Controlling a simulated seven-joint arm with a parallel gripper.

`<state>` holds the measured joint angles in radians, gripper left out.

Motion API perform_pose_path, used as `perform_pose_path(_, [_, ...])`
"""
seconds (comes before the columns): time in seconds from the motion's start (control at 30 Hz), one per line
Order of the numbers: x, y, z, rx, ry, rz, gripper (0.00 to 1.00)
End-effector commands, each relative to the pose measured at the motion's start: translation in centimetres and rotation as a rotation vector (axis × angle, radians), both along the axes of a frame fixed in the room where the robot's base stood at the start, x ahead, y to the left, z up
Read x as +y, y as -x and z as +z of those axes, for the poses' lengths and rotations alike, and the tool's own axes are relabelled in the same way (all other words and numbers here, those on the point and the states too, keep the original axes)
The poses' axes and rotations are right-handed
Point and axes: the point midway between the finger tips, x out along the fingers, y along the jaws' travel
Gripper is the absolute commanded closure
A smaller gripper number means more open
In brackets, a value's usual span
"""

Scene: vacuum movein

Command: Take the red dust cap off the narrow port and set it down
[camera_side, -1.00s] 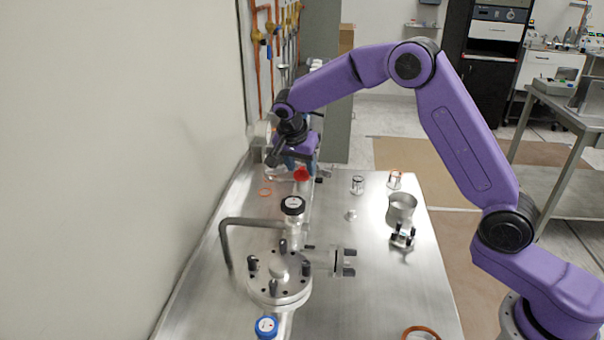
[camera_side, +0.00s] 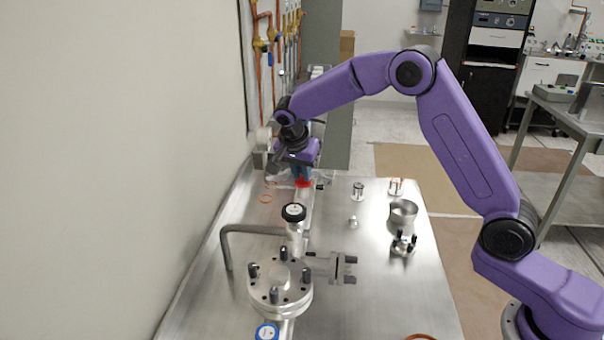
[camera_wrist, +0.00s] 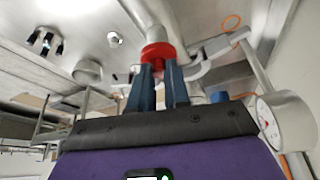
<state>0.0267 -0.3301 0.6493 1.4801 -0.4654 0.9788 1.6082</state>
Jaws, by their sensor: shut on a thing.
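The red dust cap (camera_side: 303,182) is at the far end of the pipe assembly on the steel table. It shows as a red ring with a flange in the wrist view (camera_wrist: 158,53). My gripper (camera_side: 301,172) points down with its blue fingers on the cap. In the wrist view the fingertips (camera_wrist: 158,70) are shut on the cap's near part. The cap appears at the end of the metal port tube (camera_wrist: 158,15); whether it is still seated there cannot be told.
A round flange with dark bolts (camera_side: 279,288) and a black-knobbed valve (camera_side: 293,213) stand nearer on the pipe line. A steel cup (camera_side: 402,211) and small fittings stand at right. An orange ring (camera_side: 265,198) lies left of the port. A gauge (camera_wrist: 284,121) is close beside the gripper.

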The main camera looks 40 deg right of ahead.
Motion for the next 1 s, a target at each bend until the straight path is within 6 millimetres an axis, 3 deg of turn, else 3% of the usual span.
perform_pose_path(0.23, [0.0, -0.1, 3.1, -0.006, -0.001, -0.001, 1.00])
perform_pose_path(0.57, [-0.5, 5.1, 9.2, -0.008, -0.002, 0.000, 1.00])
perform_pose_path(0.8, [-1.0, 9.8, 11.0, -0.005, -0.001, 0.001, 1.00])
perform_pose_path(1.0, [-1.3, 12.4, 12.2, -0.005, -0.001, 0.001, 1.00])
